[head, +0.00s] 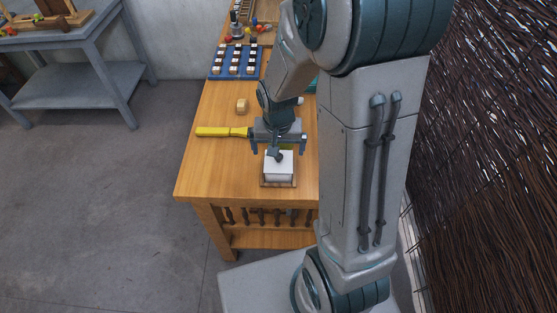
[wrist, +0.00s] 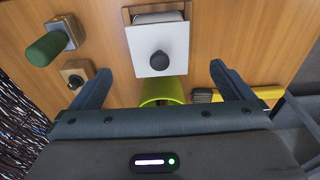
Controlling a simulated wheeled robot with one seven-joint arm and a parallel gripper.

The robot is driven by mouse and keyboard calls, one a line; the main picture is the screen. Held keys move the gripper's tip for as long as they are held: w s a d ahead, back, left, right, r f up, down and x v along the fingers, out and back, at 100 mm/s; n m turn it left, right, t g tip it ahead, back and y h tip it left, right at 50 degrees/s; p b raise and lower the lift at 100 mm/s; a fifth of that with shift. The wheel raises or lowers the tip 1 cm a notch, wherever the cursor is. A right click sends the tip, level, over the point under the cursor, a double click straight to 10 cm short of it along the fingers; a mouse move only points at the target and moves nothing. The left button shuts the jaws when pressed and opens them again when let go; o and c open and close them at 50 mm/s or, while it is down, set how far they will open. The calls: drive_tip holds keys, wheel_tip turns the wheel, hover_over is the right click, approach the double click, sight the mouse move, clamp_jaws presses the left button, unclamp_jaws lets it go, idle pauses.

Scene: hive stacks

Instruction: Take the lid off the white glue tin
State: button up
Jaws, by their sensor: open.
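The white glue tin (head: 279,172) stands upright on a small wooden base at the near end of the table. Its square white lid (wrist: 145,44) has a dark round knob (wrist: 159,61) and lies over the tin, hiding most of it. The knob also shows in the head view (head: 277,155). My gripper (head: 278,148) is open and points down above the tin. In the wrist view my gripper (wrist: 160,70) has its fingers spread wide to either side of the knob, with nothing between them held. Whether the fingertips are at knob height I cannot tell.
A yellow-green cylinder (wrist: 162,91) stands close to the tin. A yellow-handled brush (head: 222,132) lies to the left. A green-handled piece (wrist: 47,49) and a dark-knobbed wooden block (wrist: 76,73) are beside the lid. A wooden block (head: 242,106) and blue tray (head: 216,74) lie farther back.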

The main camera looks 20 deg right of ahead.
sight(279, 159)
drive_tip(key=shift+w+d+f+p, duration=0.1)
drive_tip(key=shift+w+f+p, duration=0.15)
drive_tip(key=shift+f, duration=1.05)
drive_tip(key=shift+w+d+f+p, duration=0.1)
drive_tip(key=shift+w+f, duration=0.1)
drive_tip(key=shift+f, duration=1.1)
drive_tip(key=c, duration=1.1)
